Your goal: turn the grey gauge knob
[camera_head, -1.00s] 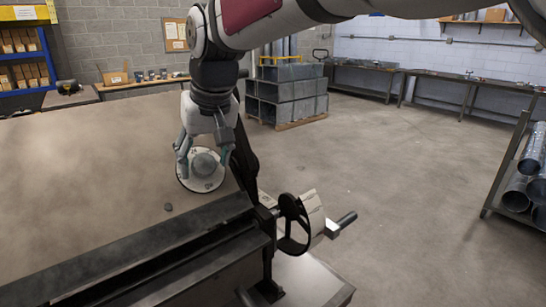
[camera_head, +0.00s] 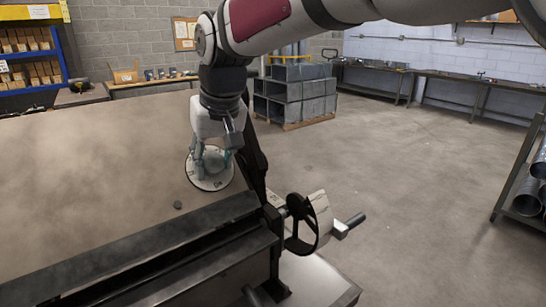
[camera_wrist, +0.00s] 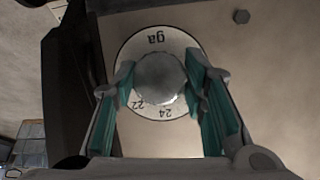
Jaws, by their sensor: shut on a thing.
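The grey gauge knob (camera_wrist: 160,77) sits in the middle of a round white dial, on the sheet-covered bench top. The dial (camera_wrist: 156,38) shows "ga", 22 and 24 upside down in the wrist view. My gripper (camera_wrist: 160,88) is shut on the knob, with a teal-lined finger on each side of it. In the head view my gripper (camera_head: 211,157) points down over the dial (camera_head: 208,184) and partly hides the knob.
A black handwheel (camera_head: 301,223) with a crank handle (camera_head: 350,225) stands at the machine's right end. A small dark nut-like piece (camera_head: 178,205) lies near the dial. Stacked square ducts (camera_head: 296,95) stand behind.

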